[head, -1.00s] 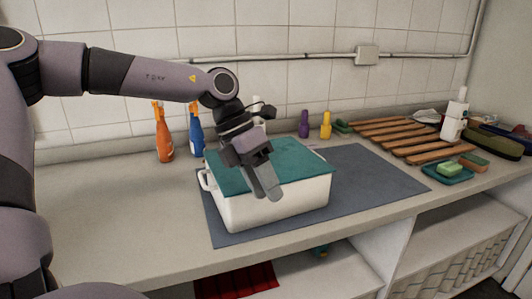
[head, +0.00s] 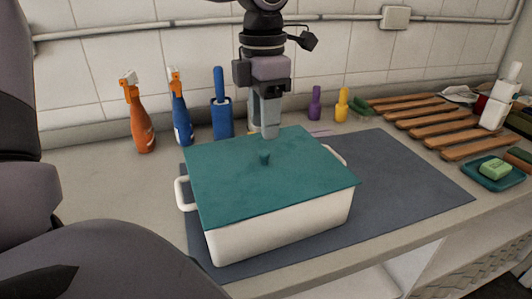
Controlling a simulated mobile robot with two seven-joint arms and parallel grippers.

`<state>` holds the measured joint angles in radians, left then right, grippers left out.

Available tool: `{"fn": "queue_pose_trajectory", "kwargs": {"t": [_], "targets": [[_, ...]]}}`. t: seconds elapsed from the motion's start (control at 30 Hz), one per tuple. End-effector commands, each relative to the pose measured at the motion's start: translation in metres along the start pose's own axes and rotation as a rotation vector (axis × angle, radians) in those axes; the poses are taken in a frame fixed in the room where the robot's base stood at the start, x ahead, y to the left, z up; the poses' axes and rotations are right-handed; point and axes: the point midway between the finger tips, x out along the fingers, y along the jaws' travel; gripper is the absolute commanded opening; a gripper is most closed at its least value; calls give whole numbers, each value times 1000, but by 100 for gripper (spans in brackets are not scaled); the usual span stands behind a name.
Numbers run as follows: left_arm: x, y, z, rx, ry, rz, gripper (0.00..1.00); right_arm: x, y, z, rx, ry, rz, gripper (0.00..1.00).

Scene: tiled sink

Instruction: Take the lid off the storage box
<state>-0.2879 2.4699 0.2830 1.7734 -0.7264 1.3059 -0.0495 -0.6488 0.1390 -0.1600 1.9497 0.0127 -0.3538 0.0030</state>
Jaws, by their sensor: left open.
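The storage box (head: 285,232) is white with a handle at each end and stands on a dark mat. Its flat teal lid (head: 235,190) lies on top, with a small teal knob (head: 265,157) in the middle. My left gripper (head: 266,132) points down at the lid's far edge, behind the knob. My right gripper does not show.
Orange (head: 140,122) and blue (head: 181,118) spray bottles and a blue brush holder (head: 221,115) stand behind the box. A slatted wooden rack (head: 440,125) and a soap dish (head: 493,173) are at the right. The mat (head: 405,180) is bare right of the box.

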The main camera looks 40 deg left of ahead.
Motion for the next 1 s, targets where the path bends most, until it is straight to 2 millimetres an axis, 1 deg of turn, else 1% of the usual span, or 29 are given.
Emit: {"fn": "queue_pose_trajectory", "kwargs": {"t": [0.1, 0.27, 0.37, 0.6, 0.7, 0.9, 0.93, 0.97, 1.0], "targets": [[1, 0, 0, 5, 8, 12, 44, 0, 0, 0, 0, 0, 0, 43], [16, 0, -1, 7, 12, 14, 44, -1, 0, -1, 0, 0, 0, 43], [28, 0, -1, 6, 12, 12, 44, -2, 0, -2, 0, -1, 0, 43], [63, 1, -2, 6, 12, 12, 44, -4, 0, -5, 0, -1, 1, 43], [69, 1, -1, 6, 8, 12, 44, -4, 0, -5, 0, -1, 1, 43], [70, 1, -1, 5, 7, 12, 44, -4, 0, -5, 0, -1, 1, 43], [70, 1, -1, 5, 7, 12, 41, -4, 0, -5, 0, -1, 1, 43], [70, 1, -1, 5, 7, 12, 31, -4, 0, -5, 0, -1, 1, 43], [70, 1, -1, 5, 7, 12, 18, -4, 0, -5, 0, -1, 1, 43]]}}
